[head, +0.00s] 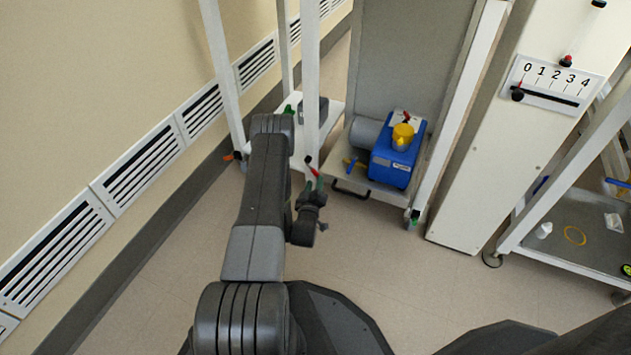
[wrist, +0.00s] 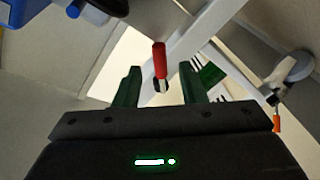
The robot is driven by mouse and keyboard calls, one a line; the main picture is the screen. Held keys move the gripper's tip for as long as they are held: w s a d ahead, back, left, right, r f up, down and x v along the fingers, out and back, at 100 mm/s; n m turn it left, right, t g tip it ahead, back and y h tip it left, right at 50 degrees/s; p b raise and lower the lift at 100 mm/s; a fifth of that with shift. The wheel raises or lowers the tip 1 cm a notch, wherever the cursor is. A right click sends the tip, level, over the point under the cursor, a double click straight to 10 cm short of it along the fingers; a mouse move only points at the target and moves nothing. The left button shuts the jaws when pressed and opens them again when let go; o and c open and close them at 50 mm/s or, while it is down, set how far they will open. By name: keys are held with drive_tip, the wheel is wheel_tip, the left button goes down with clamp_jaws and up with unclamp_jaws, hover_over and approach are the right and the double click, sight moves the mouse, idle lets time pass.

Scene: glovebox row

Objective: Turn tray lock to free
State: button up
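A small red lever (head: 308,160), which looks like the tray lock, sits by the white post at the left of the pump tray (head: 375,188). In the wrist view the red lever (wrist: 159,60) has a dark and pale lower end and shows between my fingertips. My gripper (head: 315,178) is at the post, just below the lever. In the wrist view my gripper (wrist: 160,74) is open, with a green finger on each side of the lever and a gap on both sides. I cannot tell how deep the lever lies between the fingers. Its pivot and any markings are unclear.
A blue pump (head: 395,160) with a yellow cap (head: 402,136) stands on the tray, whose dark handle (head: 350,190) faces me. The white post (head: 310,90) rises beside my gripper. A panel with a 0–4 scale (head: 553,83) stands right. Open floor (head: 370,250) lies in front.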

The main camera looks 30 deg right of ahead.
sight(316, 176)
drive_tip(key=shift+b+x, duration=0.35)
drive_tip(key=shift+x, duration=1.45)
clamp_jaws()
